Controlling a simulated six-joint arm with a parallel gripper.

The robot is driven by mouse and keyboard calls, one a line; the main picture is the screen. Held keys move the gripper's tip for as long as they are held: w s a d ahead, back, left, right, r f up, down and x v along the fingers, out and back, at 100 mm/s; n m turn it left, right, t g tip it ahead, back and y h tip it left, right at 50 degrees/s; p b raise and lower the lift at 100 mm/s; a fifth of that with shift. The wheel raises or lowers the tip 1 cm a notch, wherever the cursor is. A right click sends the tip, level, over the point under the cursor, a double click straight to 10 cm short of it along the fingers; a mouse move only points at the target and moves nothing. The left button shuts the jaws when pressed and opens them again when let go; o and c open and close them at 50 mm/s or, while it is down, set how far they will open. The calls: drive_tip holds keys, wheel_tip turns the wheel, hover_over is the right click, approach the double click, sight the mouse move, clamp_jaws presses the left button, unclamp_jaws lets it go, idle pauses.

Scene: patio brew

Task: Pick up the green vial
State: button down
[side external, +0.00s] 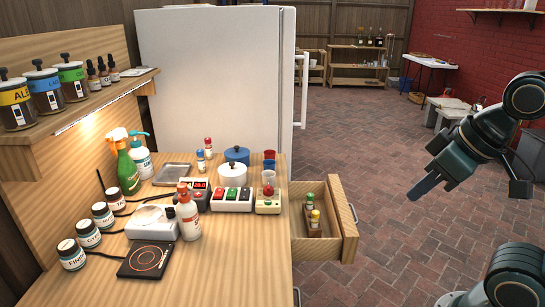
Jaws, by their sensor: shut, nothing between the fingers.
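A small vial with a green cap (310,199) stands upright in a wooden holder (313,234) inside the open drawer (341,238). A vial with a yellow cap (315,217) stands in the same holder, just in front of it. The lower parts of both vials are partly hidden by the holder. My gripper (414,196) is at the right, in the air beyond the drawer's right side, well apart from the vials. It is shut and empty, pointing down and left.
The drawer sticks out right of the wooden counter (200,283). On the counter are a button box (232,200), bottles, a hot plate (150,260), and red-capped (208,146) and blue-capped (200,160) vials. A white fridge (215,80) stands behind. Open space lies between drawer and gripper.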

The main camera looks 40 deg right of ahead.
drive_tip(key=c, duration=1.1)
unclamp_jaws()
drive_tip(key=shift+w, duration=0.1)
